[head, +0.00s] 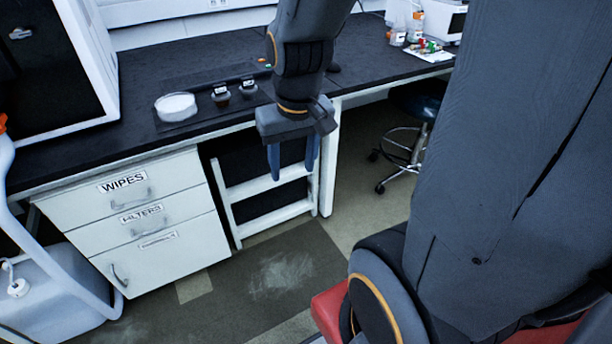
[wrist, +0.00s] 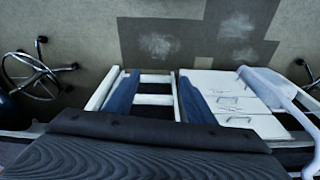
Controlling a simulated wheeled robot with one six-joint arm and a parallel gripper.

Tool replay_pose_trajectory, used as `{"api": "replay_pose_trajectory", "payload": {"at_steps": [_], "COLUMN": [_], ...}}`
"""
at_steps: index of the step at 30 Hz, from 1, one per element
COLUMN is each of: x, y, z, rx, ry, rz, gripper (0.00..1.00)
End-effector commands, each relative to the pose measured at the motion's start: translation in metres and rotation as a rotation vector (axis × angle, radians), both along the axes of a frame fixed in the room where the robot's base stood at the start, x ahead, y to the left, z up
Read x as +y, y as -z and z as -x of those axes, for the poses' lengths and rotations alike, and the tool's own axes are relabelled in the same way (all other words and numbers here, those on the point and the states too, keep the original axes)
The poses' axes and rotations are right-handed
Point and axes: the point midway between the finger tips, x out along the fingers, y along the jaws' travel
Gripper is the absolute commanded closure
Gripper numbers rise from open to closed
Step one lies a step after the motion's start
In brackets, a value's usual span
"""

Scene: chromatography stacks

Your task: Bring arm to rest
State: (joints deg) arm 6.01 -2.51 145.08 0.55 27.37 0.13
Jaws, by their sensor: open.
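My gripper (head: 291,160) hangs fingers-down in front of the black bench's front edge in the head view, over open floor. Its two blue fingers stand apart with nothing between them. In the wrist view my gripper (wrist: 155,98) also shows two blue fingers spread wide and empty, with a white ladder-like frame (wrist: 155,78) behind them. My arm reaches down from the top of the head view and hides part of the bench top.
The bench (head: 365,62) carries a white round dish (head: 176,106), two small dark jars and, further right, bottles. Labelled white drawers (head: 150,215) stand below, left of the white frame (head: 268,185). A wheeled stool (head: 408,140) is at right. The floor (head: 285,270) in front is clear.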

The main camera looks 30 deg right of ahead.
Motion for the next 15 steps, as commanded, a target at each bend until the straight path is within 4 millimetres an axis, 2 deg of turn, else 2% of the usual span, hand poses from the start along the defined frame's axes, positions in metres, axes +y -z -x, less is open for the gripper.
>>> {"api": "replay_pose_trajectory", "payload": {"at_steps": [1, 3, 6, 9, 15], "x": [0.001, 0.003, 0.004, 0.004, 0.004], "y": [-0.005, -0.010, -0.014, -0.015, -0.015], "z": [0.018, 0.039, 0.057, 0.063, 0.063], "rx": [0.045, 0.103, 0.154, 0.172, 0.173], "ry": [0.004, 0.007, 0.010, 0.010, 0.010], "rz": [-0.006, -0.014, -0.022, -0.024, -0.024], "gripper": [0.50, 0.50, 0.50, 0.50, 0.50]}}
